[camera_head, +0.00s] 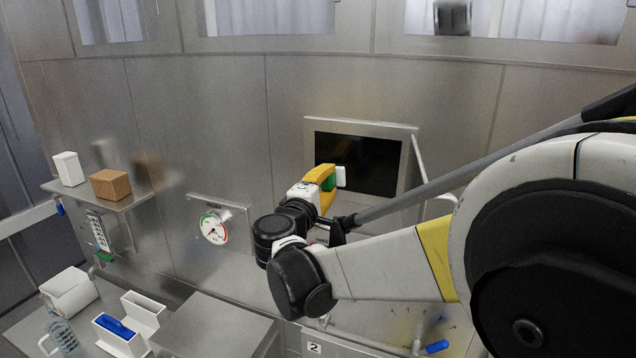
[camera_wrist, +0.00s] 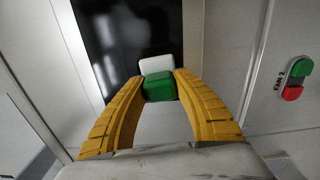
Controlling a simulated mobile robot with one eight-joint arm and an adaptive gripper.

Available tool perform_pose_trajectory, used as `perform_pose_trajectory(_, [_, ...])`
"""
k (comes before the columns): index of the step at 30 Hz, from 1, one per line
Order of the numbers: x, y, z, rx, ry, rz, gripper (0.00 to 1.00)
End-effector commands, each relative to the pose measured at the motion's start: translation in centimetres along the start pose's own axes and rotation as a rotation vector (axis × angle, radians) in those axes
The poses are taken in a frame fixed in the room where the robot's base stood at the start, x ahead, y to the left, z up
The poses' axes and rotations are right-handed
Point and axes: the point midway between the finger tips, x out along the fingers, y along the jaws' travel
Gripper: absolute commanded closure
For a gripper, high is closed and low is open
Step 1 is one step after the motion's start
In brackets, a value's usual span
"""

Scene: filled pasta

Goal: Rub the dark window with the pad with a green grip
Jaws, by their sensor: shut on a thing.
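The dark window (camera_head: 368,163) is a black pane in a pale metal frame on the steel wall. It also fills the upper middle of the wrist view (camera_wrist: 120,40). My gripper (camera_head: 328,180) has yellow fingers, and in the wrist view its fingertips (camera_wrist: 160,86) are shut on the green grip of the pad. The pad (camera_head: 341,176) has a white face (camera_wrist: 156,64) on the far side of its green grip (camera_wrist: 158,87). It is held in front of the window's left part. I cannot tell whether the pad touches the pane.
A round gauge (camera_head: 214,228) is on the wall left of the window. A shelf (camera_head: 130,199) holds a brown block (camera_head: 110,184) and a white box (camera_head: 69,169). White holders, one with a blue item (camera_head: 114,326), stand below. Green and red buttons (camera_wrist: 297,80) are right in the wrist view.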

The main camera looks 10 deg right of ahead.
Motion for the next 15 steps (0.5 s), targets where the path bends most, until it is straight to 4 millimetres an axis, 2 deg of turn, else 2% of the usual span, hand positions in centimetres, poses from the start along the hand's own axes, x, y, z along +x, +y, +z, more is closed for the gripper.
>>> perform_pose_trajectory(8, [0.1,0.0,0.6,0.0,-0.001,0.0,0.99])
perform_pose_trajectory(15, [0.0,-0.2,2.8,0.0,-0.002,0.0,0.99])
